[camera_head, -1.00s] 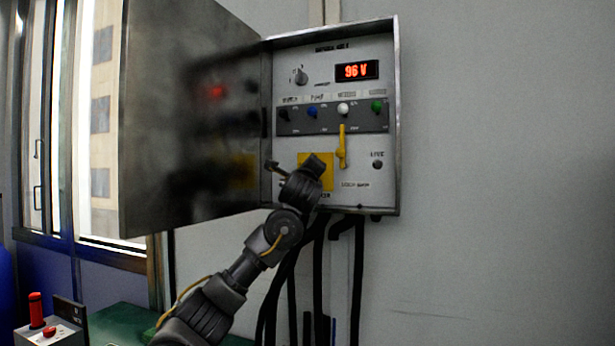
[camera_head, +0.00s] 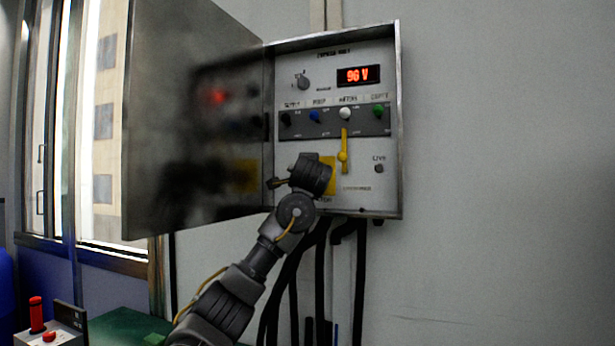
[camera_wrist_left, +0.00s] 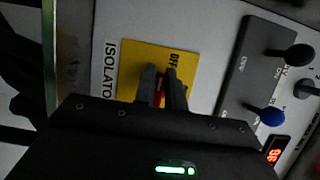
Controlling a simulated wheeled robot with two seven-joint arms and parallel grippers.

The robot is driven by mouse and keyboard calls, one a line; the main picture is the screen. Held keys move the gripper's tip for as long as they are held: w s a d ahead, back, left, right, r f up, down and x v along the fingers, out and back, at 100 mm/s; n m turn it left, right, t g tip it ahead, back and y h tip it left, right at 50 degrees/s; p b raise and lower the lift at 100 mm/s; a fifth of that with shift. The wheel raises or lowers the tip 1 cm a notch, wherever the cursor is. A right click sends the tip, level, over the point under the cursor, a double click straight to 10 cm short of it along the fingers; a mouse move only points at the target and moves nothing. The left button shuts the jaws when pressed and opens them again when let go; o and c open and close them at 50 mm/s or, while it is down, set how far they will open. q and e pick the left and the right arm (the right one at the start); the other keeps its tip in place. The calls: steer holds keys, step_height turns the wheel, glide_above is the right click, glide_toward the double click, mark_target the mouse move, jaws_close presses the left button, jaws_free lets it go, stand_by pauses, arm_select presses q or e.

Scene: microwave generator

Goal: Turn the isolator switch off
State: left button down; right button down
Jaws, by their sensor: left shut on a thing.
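The isolator switch shows in the left wrist view as a red handle (camera_wrist_left: 159,92) on a yellow plate (camera_wrist_left: 139,57) marked ISOLATOR and OFF. My left gripper (camera_wrist_left: 163,86) is shut on the red handle, with a finger on each side of it. In the head view my left gripper (camera_head: 313,175) is in front of the yellow plate (camera_head: 328,172), low in the open panel box, and hides the handle and the fingertips. The handle's exact angle is hard to tell. My right gripper is not in view.
A yellow lever (camera_head: 344,150) stands upright just right of my gripper. Above is a row of coloured toggles, including a blue one (camera_head: 315,117), and a red display (camera_head: 358,75) reading 96 V. The open metal door (camera_head: 160,90) stands left of the box.

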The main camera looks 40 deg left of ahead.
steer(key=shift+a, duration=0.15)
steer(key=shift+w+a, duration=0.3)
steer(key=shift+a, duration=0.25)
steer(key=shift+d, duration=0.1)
arm_select(q)
steer(key=c, duration=1.5)
jaws_free()
steer(key=shift+o, duration=0.2)
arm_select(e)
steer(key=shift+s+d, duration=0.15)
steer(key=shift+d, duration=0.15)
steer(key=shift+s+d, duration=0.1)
